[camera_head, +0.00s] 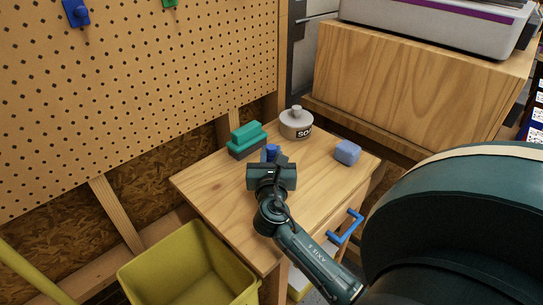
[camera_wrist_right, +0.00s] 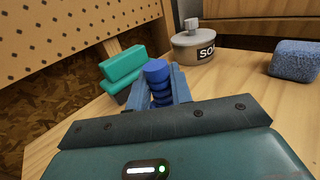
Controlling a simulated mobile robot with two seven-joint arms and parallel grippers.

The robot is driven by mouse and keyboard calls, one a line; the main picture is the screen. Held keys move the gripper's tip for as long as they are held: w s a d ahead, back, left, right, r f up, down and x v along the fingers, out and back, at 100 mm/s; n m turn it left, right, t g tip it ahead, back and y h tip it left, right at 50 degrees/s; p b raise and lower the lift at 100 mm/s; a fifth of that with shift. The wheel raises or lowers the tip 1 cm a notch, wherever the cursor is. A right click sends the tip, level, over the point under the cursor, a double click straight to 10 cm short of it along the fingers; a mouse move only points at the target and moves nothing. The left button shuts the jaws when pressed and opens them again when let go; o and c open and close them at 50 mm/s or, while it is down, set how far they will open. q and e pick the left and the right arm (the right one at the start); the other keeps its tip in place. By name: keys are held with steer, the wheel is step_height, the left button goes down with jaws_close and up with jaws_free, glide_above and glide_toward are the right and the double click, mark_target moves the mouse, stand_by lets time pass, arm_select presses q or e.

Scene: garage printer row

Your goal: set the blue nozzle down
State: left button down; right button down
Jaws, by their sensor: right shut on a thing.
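The blue nozzle (camera_head: 271,150) is a small round dark blue piece over the wooden bench top (camera_head: 217,193). It also shows in the right wrist view (camera_wrist_right: 157,71), upright with ridged sides. My right gripper (camera_head: 271,160) is shut on it, with its fingers (camera_wrist_right: 158,95) on either side. The nozzle's lower end is hidden by the gripper, so I cannot tell whether it touches the bench. My left gripper is not in view.
A teal brush-like block (camera_head: 246,137) stands just left of the nozzle. A grey lidded pot (camera_head: 296,124) is behind, and a blue sponge-like block (camera_head: 347,152) is to the right. A yellow bin (camera_head: 185,262) stands below. The bench's left front is clear.

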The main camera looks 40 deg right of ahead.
steer(key=c, duration=1.7)
jaws_free()
steer(key=shift+f, duration=0.1)
steer(key=o, duration=0.4)
steer(key=shift+o, duration=0.2)
